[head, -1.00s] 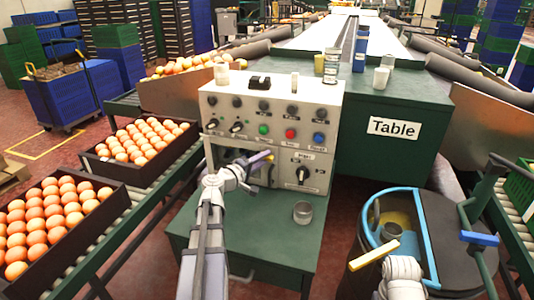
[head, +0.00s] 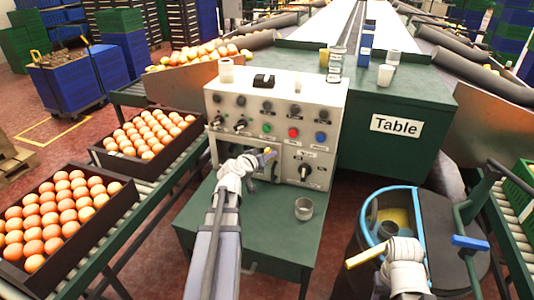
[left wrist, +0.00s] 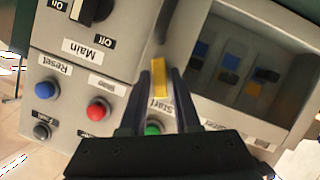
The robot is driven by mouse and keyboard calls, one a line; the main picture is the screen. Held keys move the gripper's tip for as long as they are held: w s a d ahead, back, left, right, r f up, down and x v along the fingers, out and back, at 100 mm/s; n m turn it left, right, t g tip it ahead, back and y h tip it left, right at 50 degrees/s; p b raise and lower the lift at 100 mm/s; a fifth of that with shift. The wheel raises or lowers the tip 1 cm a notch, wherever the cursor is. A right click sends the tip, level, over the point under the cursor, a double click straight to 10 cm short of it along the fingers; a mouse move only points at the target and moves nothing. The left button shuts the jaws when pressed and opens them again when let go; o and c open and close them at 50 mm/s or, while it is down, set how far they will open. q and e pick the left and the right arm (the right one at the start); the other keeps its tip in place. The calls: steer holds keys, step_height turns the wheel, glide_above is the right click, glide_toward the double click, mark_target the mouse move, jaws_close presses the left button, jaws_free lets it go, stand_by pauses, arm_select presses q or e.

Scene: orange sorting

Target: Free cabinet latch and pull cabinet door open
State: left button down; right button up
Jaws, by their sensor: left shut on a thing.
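The grey control cabinet (head: 225,104) stands in the middle, with knobs and coloured buttons on its front. A recessed opening or window (left wrist: 245,60) with several blue and black switches shows in the left wrist view, where the panel appears upside down. I cannot tell whether a door covers it. My left gripper (left wrist: 158,88) is at the panel, shut on a small yellow piece (left wrist: 159,76), which looks like the latch. The gripper hides part of the lower panel in the head view.
A green shelf (head: 250,222) with a metal cup (head: 304,208) juts out below the panel. A dark drum with a blue rim (head: 365,220) stands at right. Crates of oranges (head: 125,190) line the left conveyor. Cups and a bottle stand on top.

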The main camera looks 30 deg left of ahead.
arm_select(q)
steer(key=shift+d+m+g+y, duration=0.15)
steer(key=shift+m+g+y, duration=0.2)
steer(key=shift+m, duration=0.45)
arm_select(e)
steer(key=shift+r, duration=0.3)
arm_select(q)
steer(key=shift+p, duration=0.3)
arm_select(e)
steer(key=shift+s, duration=0.1)
